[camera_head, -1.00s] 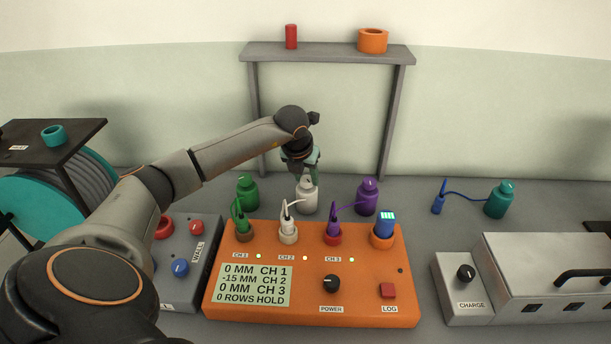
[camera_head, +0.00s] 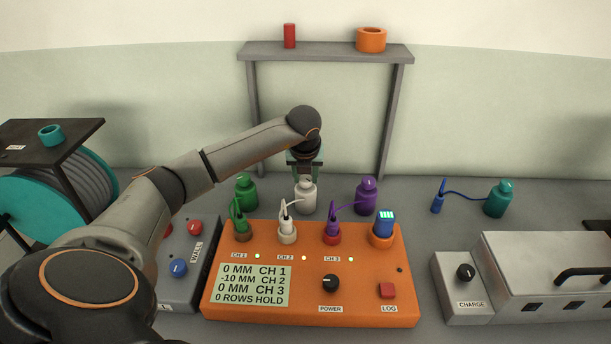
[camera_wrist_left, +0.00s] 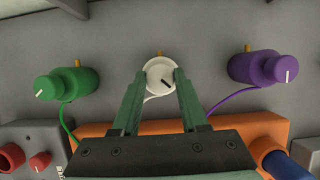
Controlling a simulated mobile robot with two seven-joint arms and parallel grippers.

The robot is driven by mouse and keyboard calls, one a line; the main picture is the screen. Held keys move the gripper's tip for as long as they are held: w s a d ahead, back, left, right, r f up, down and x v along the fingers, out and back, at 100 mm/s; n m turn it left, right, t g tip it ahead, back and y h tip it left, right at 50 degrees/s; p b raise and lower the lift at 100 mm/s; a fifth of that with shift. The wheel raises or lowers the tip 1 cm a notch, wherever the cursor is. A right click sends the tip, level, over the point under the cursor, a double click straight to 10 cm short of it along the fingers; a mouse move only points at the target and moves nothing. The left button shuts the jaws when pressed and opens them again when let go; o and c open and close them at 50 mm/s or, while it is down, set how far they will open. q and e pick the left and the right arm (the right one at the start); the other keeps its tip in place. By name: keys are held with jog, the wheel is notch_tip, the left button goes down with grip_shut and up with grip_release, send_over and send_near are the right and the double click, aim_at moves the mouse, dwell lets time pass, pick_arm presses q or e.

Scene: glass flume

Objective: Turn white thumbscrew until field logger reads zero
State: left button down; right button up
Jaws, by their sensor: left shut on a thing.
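The white thumbscrew (camera_wrist_left: 160,78) tops the white bottle-shaped sensor (camera_head: 306,198) behind the orange field logger (camera_head: 350,270). My left gripper (camera_head: 306,180) reaches down from above. In the left wrist view its two green fingers (camera_wrist_left: 160,80) are shut on the thumbscrew's sides, and the dark mark on its top points to the lower right. The logger's display (camera_head: 254,285) reads 0 MM CH 1, -10 MM CH 2, 0 MM CH 3, 0 ROWS HOLD. A white cable runs from the white sensor to the white plug (camera_head: 287,229) at CH 2. My right gripper is not in view.
A green sensor (camera_head: 246,193) and a purple sensor (camera_head: 366,196) stand close on either side of the white one. A grey shelf (camera_head: 325,51) rises behind. A teal bottle (camera_head: 498,199) stands to the right. The POWER knob (camera_head: 331,283) and red LOG button (camera_head: 387,290) are on the logger.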

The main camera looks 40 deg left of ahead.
pick_arm(q)
jog(key=shift+c, duration=2.1)
grip_release()
jog(key=v, duration=1.2)
jog(key=shift+r+b, duration=0.3)
jog(key=shift+b, duration=0.05)
jog(key=shift+s+d, duration=0.1)
